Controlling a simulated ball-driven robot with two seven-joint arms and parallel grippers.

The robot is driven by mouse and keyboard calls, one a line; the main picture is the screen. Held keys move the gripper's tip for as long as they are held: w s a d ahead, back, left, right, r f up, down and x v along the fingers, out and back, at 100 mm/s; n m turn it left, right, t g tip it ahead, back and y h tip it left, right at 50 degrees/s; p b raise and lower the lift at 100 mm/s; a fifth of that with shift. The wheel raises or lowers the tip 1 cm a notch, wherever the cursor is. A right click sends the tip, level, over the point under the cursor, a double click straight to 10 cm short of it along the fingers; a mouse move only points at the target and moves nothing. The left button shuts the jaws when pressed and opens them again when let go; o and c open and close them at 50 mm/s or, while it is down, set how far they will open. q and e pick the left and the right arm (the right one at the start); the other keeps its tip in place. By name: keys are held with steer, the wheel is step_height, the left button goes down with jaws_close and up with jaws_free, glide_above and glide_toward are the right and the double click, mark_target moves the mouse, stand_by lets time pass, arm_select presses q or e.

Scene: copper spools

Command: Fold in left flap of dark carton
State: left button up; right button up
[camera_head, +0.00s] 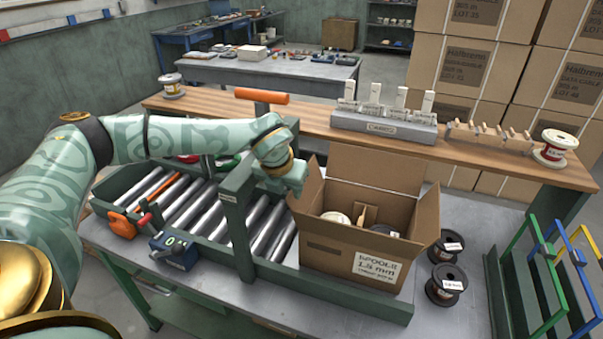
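The brown carton (325,256) stands open at the end of the roller conveyor, a "SPOOLS 1.8 mm" label on its front. Its left flap (309,187) stands up. The back flap (372,169) and the right flap (428,213) are also up. Inside I see a pale spool (335,217), a cardboard piece (366,213) and part of a dark spool. My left gripper (295,184) is at the outer left side of the left flap, very close to it; I cannot tell if they touch. Its fingers are too small and hidden to read. My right gripper is not in view.
Two dark spools (446,284) stand right of the carton. A wooden shelf (300,115) with a grey block rack (384,124) runs behind. Coloured frames (560,255) stand at the right.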

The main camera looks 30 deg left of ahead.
arm_select(q)
glide_above(307, 188)
steer(key=s+a, duration=0.1)
steer(key=shift+a, duration=0.1)
steer(key=shift+w+a+f, duration=0.1)
steer(key=shift+w+f, duration=0.05)
steer(key=shift+f, duration=0.45)
